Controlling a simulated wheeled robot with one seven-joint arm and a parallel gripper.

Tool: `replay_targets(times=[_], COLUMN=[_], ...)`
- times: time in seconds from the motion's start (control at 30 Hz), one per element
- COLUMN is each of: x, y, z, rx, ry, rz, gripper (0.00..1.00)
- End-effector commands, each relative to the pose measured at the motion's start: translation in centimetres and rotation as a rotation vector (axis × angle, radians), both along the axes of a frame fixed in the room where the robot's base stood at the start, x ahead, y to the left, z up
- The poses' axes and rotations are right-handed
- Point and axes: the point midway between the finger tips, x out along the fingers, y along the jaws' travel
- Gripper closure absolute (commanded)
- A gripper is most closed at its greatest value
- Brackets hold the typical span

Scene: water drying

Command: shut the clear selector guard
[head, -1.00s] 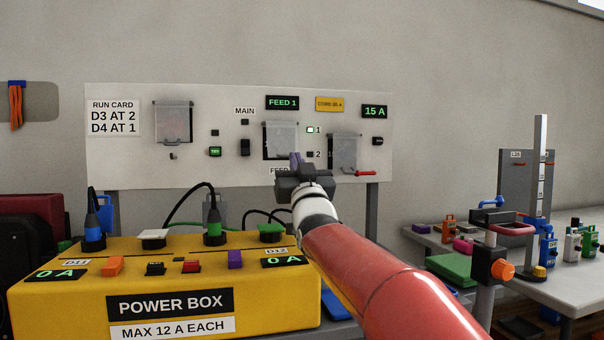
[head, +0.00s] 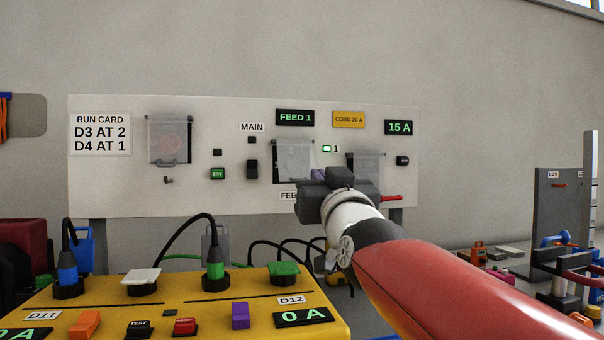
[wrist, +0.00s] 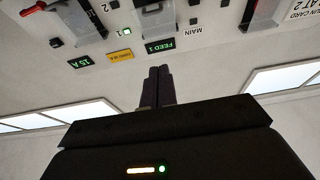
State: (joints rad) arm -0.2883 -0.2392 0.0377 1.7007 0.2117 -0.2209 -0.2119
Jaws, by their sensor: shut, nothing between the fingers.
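A clear guard (head: 293,158) hangs over a dark opening in the white panel, under the FEED 1 display. A dark strip shows along its left edge, so it seems to stand slightly off the panel; how far is hard to tell. My gripper (head: 318,176) is shut and empty, in front of this guard's lower right corner, hiding part of it and the label below. In the wrist view the shut fingers (wrist: 157,72) point toward the panel, with the guard (wrist: 160,20) beyond them, upside down. I see no clear contact.
Similar clear covers sit to the left (head: 169,140) and right (head: 366,168); my arm partly hides the right one. A red lever (head: 391,198) sticks out beside the right one. The yellow power box (head: 200,305) with upright plugs stands in front. The wall above the panel is clear.

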Motion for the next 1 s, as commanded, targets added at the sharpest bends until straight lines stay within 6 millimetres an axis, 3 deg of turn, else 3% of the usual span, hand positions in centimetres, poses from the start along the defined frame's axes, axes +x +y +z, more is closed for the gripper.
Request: replay_targets(times=[0.17, 0.57, 0.7, 1.0], x=[1.6, 9.2, 10.2, 11.0], y=[0.5, 2.7, 3.0, 3.2], z=[0.6, 3.3, 0.9, -0.4], rx=[-0.003, -0.002, -0.004, -0.002], ry=[0.007, 0.006, 0.006, 0.003], rz=[0.002, 0.001, 0.0, 0.001], gripper=[1.0, 1.0, 1.0, 1.0])
